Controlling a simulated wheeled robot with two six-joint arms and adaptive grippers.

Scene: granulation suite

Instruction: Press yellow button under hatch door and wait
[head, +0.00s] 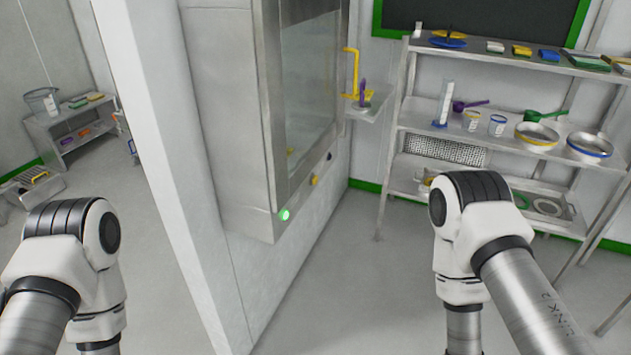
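The hatch door (310,75) is a glass pane in a steel frame, set in the wall at the centre of the head view; it looks shut. Below the glass, on the lower frame, is a small yellow button (315,181). A lit green button (285,214) is nearer to me on the same frame, and a dark button (329,156) is farther along. A yellow handle (352,70) stands out at the hatch's far side. My arms show at lower left and lower right, apart from the hatch. Both grippers are out of the picture.
A steel shelf rack (400,125) with scoops, beakers and sieves stands at the right. A small wall shelf (372,103) holds a purple and yellow item beside the hatch. A wall edge (165,150) rises between my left arm and the hatch. The floor (350,270) between my arms is clear.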

